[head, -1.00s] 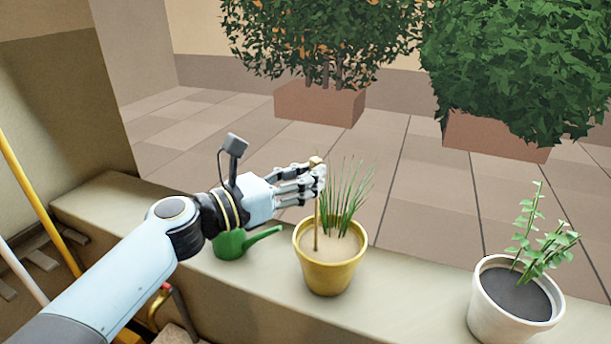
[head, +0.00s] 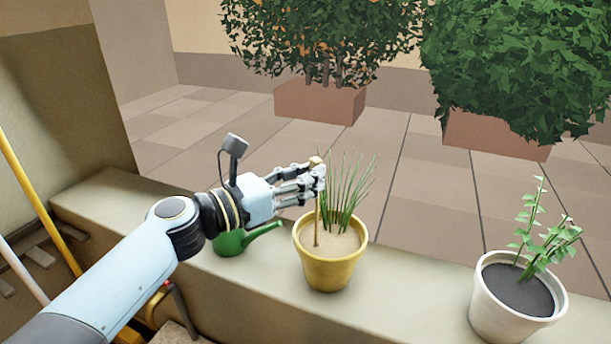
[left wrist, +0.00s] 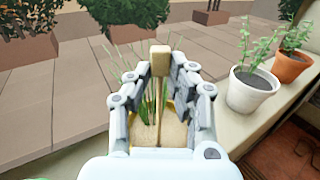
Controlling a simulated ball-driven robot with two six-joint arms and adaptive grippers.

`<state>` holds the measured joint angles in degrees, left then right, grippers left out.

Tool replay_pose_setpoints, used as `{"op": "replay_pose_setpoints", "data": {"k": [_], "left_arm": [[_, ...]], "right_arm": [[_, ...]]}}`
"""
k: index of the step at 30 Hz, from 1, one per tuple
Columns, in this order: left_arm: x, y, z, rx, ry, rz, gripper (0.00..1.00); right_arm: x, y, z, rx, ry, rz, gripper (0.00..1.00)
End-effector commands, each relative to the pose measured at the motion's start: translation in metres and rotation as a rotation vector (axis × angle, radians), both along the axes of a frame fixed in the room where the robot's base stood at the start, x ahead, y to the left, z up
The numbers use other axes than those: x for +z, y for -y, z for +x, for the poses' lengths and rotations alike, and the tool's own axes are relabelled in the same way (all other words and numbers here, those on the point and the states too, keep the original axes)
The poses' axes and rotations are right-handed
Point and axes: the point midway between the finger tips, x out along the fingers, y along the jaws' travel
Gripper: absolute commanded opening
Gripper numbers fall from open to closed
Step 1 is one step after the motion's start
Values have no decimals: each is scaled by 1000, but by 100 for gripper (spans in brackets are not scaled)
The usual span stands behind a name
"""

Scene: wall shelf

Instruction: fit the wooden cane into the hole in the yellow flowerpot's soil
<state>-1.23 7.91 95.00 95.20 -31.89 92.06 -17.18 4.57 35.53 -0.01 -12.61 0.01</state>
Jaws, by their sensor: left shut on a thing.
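The yellow flowerpot (head: 329,272) stands on the ledge, with pale soil (head: 340,243) and tall grass-like leaves (head: 347,193). My left gripper (head: 318,178) is shut on the wooden cane (head: 317,217) near its top, above the pot. The cane is nearly upright, and its lower end meets the soil in the picture, left of the leaves. I cannot tell whether it is in the hole or just above it. In the left wrist view the cane's blocky top (left wrist: 160,58) stands between the fingers, and the hole does not show clearly. My right gripper is out of view.
A green watering can (head: 232,242) stands left of the pot, under my left wrist. A white pot (head: 490,316) with a leafy plant stands to the right on the ledge (head: 420,285). A terracotta pot (left wrist: 290,67) shows in the left wrist view. The ledge between yellow and white pots is clear.

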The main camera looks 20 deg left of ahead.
Motion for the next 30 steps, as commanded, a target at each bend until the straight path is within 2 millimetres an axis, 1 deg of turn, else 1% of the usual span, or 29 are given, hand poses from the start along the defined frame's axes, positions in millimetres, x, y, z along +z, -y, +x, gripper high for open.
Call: {"op": "replay_pose_setpoints", "data": {"k": [18,30], "left_arm": [[-12,0,0,0,0,0,6],[-12,0,0,0,0,0,6]], "right_arm": [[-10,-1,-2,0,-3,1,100],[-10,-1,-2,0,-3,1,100]]}}
